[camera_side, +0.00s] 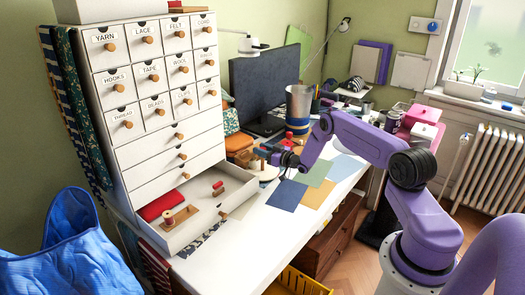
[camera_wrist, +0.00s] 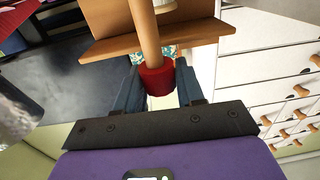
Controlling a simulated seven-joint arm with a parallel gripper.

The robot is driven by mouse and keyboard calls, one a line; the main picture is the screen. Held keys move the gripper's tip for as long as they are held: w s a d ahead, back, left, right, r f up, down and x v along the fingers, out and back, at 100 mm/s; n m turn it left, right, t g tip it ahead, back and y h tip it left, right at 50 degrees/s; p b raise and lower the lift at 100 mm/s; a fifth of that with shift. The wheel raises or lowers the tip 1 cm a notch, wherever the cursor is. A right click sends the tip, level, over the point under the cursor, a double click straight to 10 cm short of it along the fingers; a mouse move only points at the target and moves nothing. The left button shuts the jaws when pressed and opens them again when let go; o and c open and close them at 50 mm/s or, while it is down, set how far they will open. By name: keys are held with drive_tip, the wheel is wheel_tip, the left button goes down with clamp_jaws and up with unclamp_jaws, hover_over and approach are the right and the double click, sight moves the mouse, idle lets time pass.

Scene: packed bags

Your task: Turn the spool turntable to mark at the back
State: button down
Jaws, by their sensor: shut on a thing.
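The spool turntable (camera_side: 264,173) stands on the white desk just right of the drawer cabinet, as a pale round base partly hidden by my gripper. My gripper (camera_side: 268,154) is at it, low over the desk. In the wrist view my gripper (camera_wrist: 158,72) has its two dark fingers on either side of a red spool (camera_wrist: 158,80) and is shut on it. A wooden rod (camera_wrist: 145,28) and wooden boards (camera_wrist: 190,30) show just beyond the spool. The mark cannot be made out.
The white drawer cabinet (camera_side: 160,105) stands close on the left, its bottom drawer (camera_side: 212,212) pulled out with spools inside. Orange boxes (camera_side: 238,143) and a dark monitor (camera_side: 264,85) stand behind. Coloured sheets (camera_side: 287,194) lie flat at the desk's front right.

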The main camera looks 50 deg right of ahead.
drive_tip(key=shift+n+g+y, duration=0.6)
drive_tip(key=shift+n+y, duration=1.3)
drive_tip(key=shift+y, duration=1)
drive_tip(key=shift+n+g+y, duration=0.4)
drive_tip(key=shift+n+y, duration=0.2)
drive_tip(key=shift+y, duration=0.3)
drive_tip(key=c, duration=0.8)
unclamp_jaws()
drive_tip(key=v, duration=1.7)
drive_tip(key=shift+s, duration=0.25)
